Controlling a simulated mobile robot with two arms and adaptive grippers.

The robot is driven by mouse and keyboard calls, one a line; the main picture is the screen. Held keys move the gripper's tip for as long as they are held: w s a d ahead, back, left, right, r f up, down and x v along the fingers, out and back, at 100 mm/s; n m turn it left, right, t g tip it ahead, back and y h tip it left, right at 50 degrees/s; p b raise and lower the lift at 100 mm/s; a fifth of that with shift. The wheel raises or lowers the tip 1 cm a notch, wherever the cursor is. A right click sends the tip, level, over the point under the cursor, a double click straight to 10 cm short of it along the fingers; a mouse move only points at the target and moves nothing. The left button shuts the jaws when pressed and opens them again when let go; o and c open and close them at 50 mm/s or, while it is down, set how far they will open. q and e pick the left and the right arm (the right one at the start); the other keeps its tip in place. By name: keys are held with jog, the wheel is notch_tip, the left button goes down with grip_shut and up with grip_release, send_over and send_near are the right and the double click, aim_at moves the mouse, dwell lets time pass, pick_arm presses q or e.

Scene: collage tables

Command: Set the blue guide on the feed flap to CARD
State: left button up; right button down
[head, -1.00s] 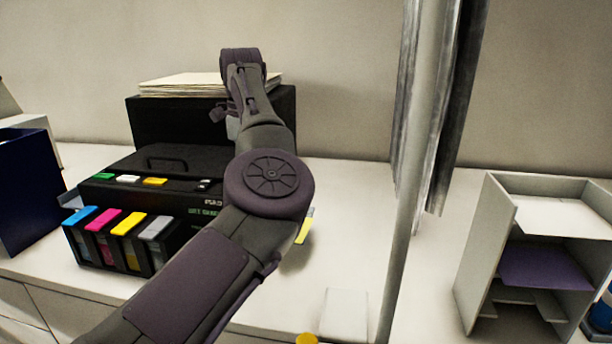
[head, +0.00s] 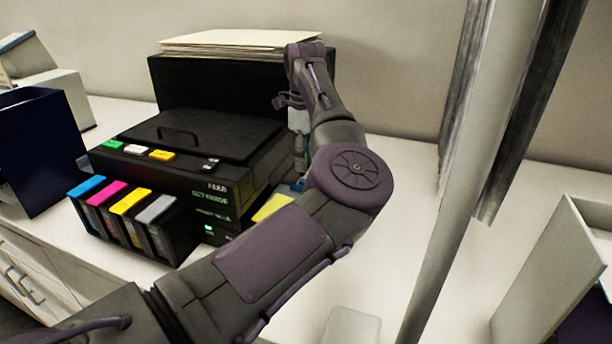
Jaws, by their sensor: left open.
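The black printer (head: 215,135) stands on the white table, left of centre. A black upright panel (head: 205,82) rises behind its lid; I cannot tell whether this is the feed flap. I cannot make out the blue guide or a CARD mark; my left arm covers the panel's right end. My left gripper (head: 284,101) shows only in part beside the wrist, in front of the panel's right end. It is open, and I see nothing held in it. My right gripper is not in view.
Cream sheets (head: 240,42) lie on top behind the panel. Colour cartridges (head: 130,205) stick out at the printer's front. A yellow piece (head: 272,207) lies right of the printer. A dark blue box (head: 40,150) stands left. A pale post (head: 455,215) rises on the right.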

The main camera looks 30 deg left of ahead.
pick_arm(q)
jog(key=shift+f+p, duration=0.6)
jog(key=shift+f, duration=2.55)
jog(key=shift+c, duration=0.4)
jog(key=shift+r, duration=0.15)
grip_shut()
